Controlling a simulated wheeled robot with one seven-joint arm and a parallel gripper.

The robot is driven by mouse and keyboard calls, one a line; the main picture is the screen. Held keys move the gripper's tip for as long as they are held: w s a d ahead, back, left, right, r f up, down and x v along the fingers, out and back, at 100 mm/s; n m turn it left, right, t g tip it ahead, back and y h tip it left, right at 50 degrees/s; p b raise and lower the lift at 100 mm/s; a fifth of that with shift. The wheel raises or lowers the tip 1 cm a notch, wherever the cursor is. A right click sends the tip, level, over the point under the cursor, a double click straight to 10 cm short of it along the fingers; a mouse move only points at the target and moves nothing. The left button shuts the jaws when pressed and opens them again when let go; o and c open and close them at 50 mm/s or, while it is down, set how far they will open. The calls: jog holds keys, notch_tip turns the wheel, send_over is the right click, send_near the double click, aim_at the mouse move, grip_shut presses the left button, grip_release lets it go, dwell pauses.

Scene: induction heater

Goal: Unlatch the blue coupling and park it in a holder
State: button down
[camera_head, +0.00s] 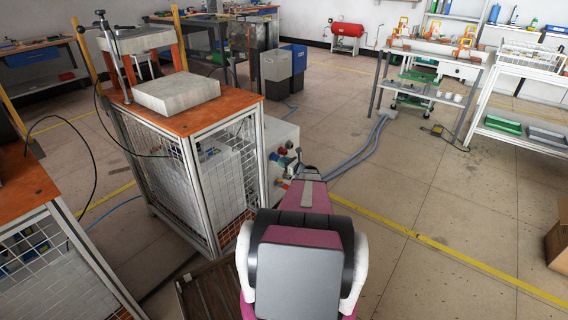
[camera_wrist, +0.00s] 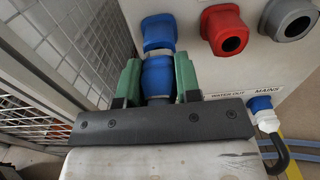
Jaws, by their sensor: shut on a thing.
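The blue coupling (camera_wrist: 157,78) is between the two green fingers of my gripper (camera_wrist: 158,82) in the wrist view, and the fingers are shut on it. Its lower end is hidden behind the dark bar of the gripper. A blue fitting (camera_wrist: 158,33) on the grey-white machine panel (camera_wrist: 185,55) is just above and in line with the coupling. I cannot tell whether the two are still latched together. In the head view the machine (camera_head: 282,132) stands beside the caged bench, and my arm hides most of the coupling area. I cannot identify the holder for certain.
A red connector (camera_wrist: 225,31) and a grey one (camera_wrist: 289,19) sit right of the blue fitting. A blue mains plug (camera_wrist: 262,106) with a cable is lower right. The caged bench (camera_head: 200,115) is close on the left. Open floor (camera_head: 425,195) lies to the right.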

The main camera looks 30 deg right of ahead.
jog(key=shift+w+a, duration=0.2)
jog(key=shift+w, duration=0.3)
jog(key=c, duration=0.7)
grip_release()
jog(key=shift+c, duration=0.2)
jog(key=shift+s, duration=0.15)
